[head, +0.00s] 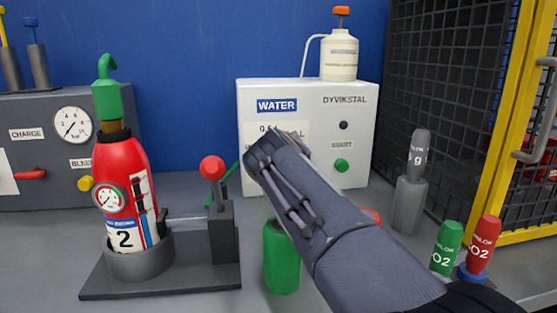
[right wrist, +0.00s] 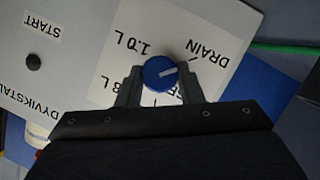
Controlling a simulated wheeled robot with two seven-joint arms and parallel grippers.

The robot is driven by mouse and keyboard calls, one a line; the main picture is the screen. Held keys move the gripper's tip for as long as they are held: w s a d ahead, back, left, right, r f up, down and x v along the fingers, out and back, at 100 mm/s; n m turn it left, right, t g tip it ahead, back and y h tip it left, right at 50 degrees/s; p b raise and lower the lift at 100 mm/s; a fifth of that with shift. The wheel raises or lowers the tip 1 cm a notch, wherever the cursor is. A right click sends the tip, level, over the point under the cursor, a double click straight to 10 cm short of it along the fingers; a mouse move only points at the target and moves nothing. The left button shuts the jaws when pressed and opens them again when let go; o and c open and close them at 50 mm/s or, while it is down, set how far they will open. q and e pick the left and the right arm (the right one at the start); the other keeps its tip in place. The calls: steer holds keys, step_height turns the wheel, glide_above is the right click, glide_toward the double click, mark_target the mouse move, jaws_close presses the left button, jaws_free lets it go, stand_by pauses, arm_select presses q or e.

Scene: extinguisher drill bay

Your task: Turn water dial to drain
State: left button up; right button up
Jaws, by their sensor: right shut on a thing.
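The white water box (head: 308,100) stands against the blue wall, with a blue WATER label. My right gripper (head: 262,150) reaches its front and hides the dial in the head view. In the right wrist view, my right gripper (right wrist: 160,82) is shut on the blue water dial (right wrist: 155,74), one finger on each side. The dial's white mark points right and slightly up in that view, toward the side with the DRAIN label (right wrist: 208,53). A 1.0 L label (right wrist: 133,43) is up and left of the dial; another label is partly hidden by the gripper. My left gripper is not in view.
A red extinguisher (head: 120,175) stands in a clamp base (head: 160,278) at left. A green cylinder (head: 281,262) is beside my right forearm. A grey cylinder (head: 410,190) and CO2 cartridges (head: 447,245) stand at right, near a yellow-framed mesh cage (head: 497,110). A white bottle (head: 339,58) tops the box.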

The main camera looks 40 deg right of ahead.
stand_by(0.5)
steer(key=o, duration=1)
steer(key=shift+c, duration=0.2)
steer(key=s+a+r+p, duration=0.5)
steer(key=s+a+r, duration=0.4)
steer(key=r, duration=0.4)
steer(key=shift+s, duration=0.9)
